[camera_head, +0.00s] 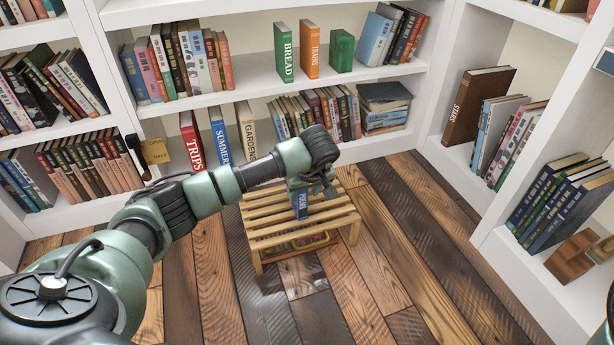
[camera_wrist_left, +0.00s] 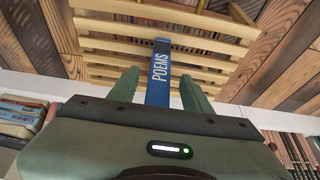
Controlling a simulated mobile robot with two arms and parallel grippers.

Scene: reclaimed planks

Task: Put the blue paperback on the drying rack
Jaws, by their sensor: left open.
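The blue paperback (camera_head: 301,205), with POEMS on its spine, stands upright on the slatted wooden drying rack (camera_head: 333,219). My left gripper (camera_head: 313,187) is just above the rack at the book, and hides part of it in the head view. In the left wrist view, the blue paperback (camera_wrist_left: 160,75) shows between the two green fingers of my left gripper (camera_wrist_left: 158,76). The fingers are open, with one on each side of the book. The slats of the drying rack (camera_wrist_left: 112,47) lie beyond it. My right gripper is out of view.
White bookshelves (camera_head: 270,88) full of books surround the rack on the back and sides. A small yellow sign (camera_head: 155,151) reading HALF is by the lower left shelf. The plank floor (camera_head: 405,235) to the right of the rack is clear.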

